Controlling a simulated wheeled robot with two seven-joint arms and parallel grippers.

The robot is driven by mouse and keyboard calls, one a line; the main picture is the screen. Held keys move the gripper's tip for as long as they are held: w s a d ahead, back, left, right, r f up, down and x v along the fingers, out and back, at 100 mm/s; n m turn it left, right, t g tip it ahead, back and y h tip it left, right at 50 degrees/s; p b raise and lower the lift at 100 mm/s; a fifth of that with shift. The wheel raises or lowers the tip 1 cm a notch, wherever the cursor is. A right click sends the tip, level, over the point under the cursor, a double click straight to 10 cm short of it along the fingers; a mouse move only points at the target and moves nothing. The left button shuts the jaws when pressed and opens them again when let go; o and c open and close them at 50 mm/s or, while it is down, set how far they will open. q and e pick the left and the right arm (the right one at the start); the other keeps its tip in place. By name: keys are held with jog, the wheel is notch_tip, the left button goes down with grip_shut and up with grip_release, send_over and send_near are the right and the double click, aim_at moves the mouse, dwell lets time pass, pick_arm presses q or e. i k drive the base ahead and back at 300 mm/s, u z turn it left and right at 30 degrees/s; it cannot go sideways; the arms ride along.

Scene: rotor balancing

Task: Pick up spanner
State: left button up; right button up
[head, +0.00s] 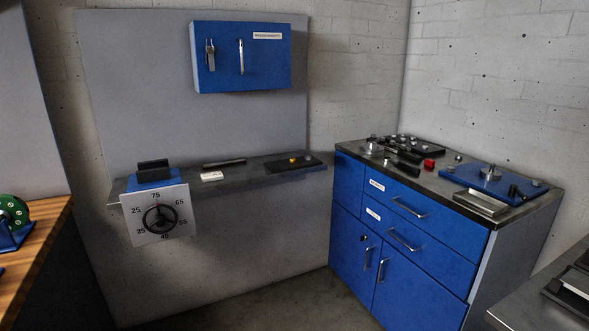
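I cannot make out a spanner for certain. A dark, elongated item (224,164) lies on the narrow wall shelf, too small to identify. Several small dark and metallic items (408,158) lie close together on the blue cabinet's worktop, and I cannot tell whether one is a spanner. Neither of my grippers is in view.
A blue cabinet (405,262) with drawers and doors stands at the right. A wall shelf (255,178) carries a dark tray (293,163); a dial panel (159,217) hangs at its left end. A blue wall box (262,72) is above. Floor (270,300) between is clear.

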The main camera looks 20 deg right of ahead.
aim_at(415, 171)
jog(key=z, duration=0.3)
jog(key=i, duration=1.65)
jog(key=z, duration=0.95)
